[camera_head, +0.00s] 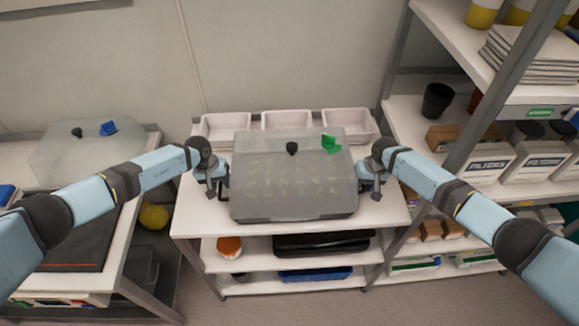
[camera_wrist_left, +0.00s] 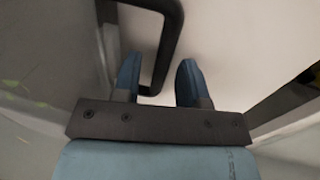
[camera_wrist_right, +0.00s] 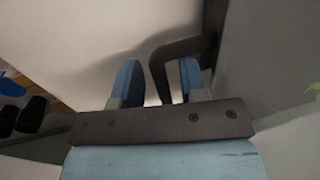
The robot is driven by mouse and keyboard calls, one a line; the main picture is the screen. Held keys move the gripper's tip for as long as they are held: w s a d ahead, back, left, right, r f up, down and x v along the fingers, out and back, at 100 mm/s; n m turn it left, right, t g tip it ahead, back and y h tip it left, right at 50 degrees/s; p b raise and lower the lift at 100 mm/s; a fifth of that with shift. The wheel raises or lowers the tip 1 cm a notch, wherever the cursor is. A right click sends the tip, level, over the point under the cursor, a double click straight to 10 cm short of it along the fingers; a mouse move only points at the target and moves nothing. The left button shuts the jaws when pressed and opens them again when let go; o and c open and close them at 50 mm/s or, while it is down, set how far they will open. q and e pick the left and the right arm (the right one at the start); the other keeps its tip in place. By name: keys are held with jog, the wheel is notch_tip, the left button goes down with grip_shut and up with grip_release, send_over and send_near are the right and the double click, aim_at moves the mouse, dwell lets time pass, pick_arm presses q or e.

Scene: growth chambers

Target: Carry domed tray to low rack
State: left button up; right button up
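The domed tray (camera_head: 293,185) has a frosted clear cover with a black knob and a green clip. It sits level on the white top of a three-level rack (camera_head: 376,214) in front of me. My left gripper (camera_head: 214,190) is at its left side; in the left wrist view the fingers (camera_wrist_left: 158,82) are apart, with the tray's black handle (camera_wrist_left: 166,50) between them. My right gripper (camera_head: 370,190) is at the right side; in the right wrist view its fingers (camera_wrist_right: 160,82) are apart around the other black handle (camera_wrist_right: 158,68). Neither grip looks closed.
Several white bins (camera_head: 286,120) line the back of the rack top. Its lower levels hold dark trays (camera_head: 322,243) and an orange-and-white item (camera_head: 229,247). A second domed tray (camera_head: 75,157) with a blue clip is on the left table. Loaded shelving (camera_head: 522,100) stands close on the right.

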jog(key=shift+r, duration=0.1)
pick_arm(q)
notch_tip(320, 180, up, 7)
jog(key=a, duration=0.1)
jog(key=shift+a, duration=0.2)
pick_arm(e)
notch_tip(320, 180, up, 7)
jog(key=d, duration=0.1)
jog(key=shift+d, duration=0.2)
pick_arm(q)
jog(key=shift+r, duration=0.1)
